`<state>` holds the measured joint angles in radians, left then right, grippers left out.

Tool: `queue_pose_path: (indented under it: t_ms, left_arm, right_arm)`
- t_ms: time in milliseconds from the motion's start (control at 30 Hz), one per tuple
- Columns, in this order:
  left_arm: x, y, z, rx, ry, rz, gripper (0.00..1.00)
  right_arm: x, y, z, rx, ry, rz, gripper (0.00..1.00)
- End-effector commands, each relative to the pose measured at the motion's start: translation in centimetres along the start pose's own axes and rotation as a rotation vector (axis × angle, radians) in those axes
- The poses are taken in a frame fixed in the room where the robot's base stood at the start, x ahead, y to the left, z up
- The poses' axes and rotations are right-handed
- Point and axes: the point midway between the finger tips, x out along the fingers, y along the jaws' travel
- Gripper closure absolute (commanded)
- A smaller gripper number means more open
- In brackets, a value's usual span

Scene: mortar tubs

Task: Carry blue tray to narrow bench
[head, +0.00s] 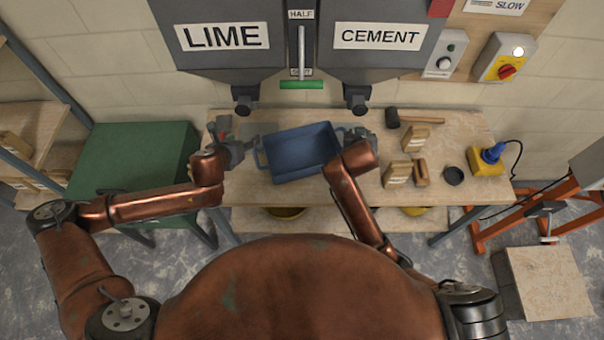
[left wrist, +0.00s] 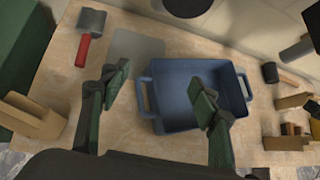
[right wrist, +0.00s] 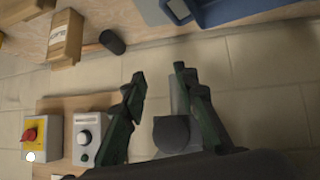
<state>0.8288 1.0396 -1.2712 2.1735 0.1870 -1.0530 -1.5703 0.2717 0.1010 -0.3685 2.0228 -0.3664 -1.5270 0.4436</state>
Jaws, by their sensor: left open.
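The blue tray (head: 304,174) sits upright on a wooden-topped bench (head: 250,195) below the hoppers. It is an open box with a handle at each end. My left gripper (head: 251,143) is open beside the tray's left handle. In the left wrist view, the handle (left wrist: 142,97) shows between the open fingers (left wrist: 158,77), not gripped. My right gripper (head: 356,136) is near the tray's right end, partly hidden by my arm. In the right wrist view its fingers (right wrist: 159,70) are apart and empty, with the tray (right wrist: 228,9) at the top edge. I cannot tell which surface is the narrow bench.
LIME and CEMENT hoppers (head: 224,38) hang above the bench, their outlets close over its back edge. A green table (head: 135,155) is at left.

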Motion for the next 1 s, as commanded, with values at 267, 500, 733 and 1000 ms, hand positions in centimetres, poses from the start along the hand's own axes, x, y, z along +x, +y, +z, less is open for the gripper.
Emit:
queue_pose_path:
  t_ms: [267,500,733,1000]
  left_arm:
    - [-0.2,0.0,0.0,0.000,0.000,0.000,0.43]
    - [-3.5,0.0,0.1,0.001,-0.001,0.000,0.43]
    - [-6.7,0.0,0.0,0.000,0.000,0.000,0.43]
    - [-7.5,0.0,0.0,0.000,0.000,-0.001,0.43]
  right_arm:
    - [0.0,0.0,0.0,0.000,0.000,0.000,0.72]
    - [0.0,0.0,0.0,0.000,0.000,0.000,0.72]
    - [0.0,0.0,0.0,0.000,0.000,0.000,0.72]
    - [0.0,0.0,0.0,0.000,0.000,0.000,0.72]
